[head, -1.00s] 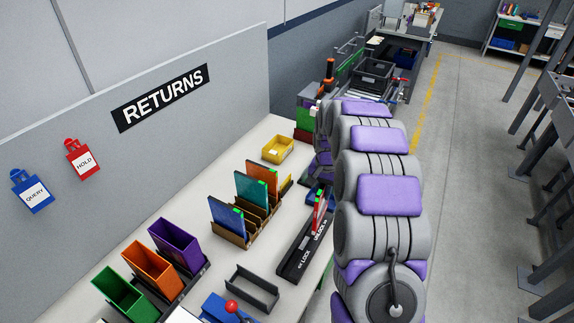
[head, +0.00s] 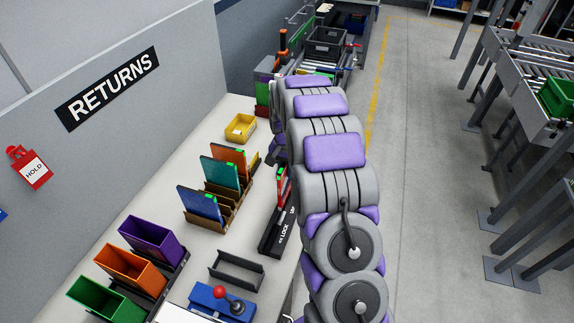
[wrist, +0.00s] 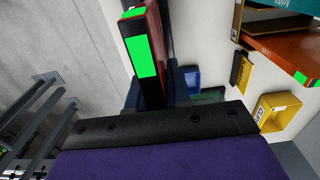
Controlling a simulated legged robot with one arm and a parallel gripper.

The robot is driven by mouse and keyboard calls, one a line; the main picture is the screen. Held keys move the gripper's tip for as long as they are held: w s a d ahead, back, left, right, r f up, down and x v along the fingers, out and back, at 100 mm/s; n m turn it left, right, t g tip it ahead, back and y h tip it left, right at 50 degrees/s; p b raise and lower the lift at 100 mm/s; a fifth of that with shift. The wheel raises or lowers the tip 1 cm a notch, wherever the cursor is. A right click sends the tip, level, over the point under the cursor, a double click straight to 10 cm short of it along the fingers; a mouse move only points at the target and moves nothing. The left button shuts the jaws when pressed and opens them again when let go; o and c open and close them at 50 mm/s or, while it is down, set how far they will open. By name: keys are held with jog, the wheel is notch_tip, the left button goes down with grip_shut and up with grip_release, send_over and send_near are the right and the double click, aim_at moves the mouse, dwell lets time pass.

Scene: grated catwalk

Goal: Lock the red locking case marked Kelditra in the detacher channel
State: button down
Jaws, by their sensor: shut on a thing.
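The red locking case (head: 283,187), with a green patch near its top, stands on edge at the far end of the black detacher channel (head: 270,238). The channel has a LOCK label on its near part; the other label is mostly hidden by my arm. In the wrist view the red case (wrist: 151,45) with its green patch stands between the dark fingers of my gripper (wrist: 155,88), which is shut on it. The name on the case cannot be read. My arm hides most of the gripper in the head view.
Left of the channel, a brown rack (head: 212,224) holds blue, teal and orange cases. A yellow bin (head: 240,128) stands behind it. Nearer are a dark open tray (head: 236,270), a blue box with a red knob (head: 220,300), and purple, orange and green bins. Open floor lies right.

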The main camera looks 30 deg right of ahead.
aim_at(283, 186)
jog(key=s+a+f+b, duration=0.1)
jog(key=s+a+f, duration=0.1)
jog(key=f, duration=0.1)
jog(key=shift+s+f+b, duration=0.25)
jog(key=shift+s+b, duration=0.05)
jog(key=shift+b, duration=0.05)
jog(key=shift+s+a+r, duration=0.1)
jog(key=shift+s+a, duration=0.35)
jog(key=shift+s, duration=0.05)
jog(key=shift+s+a, duration=3.25)
jog(key=shift+s, duration=0.3)
notch_tip(283, 186, up, 8)
jog(key=p, duration=0.2)
jog(key=shift+r, duration=0.2)
jog(key=shift+w, duration=0.1)
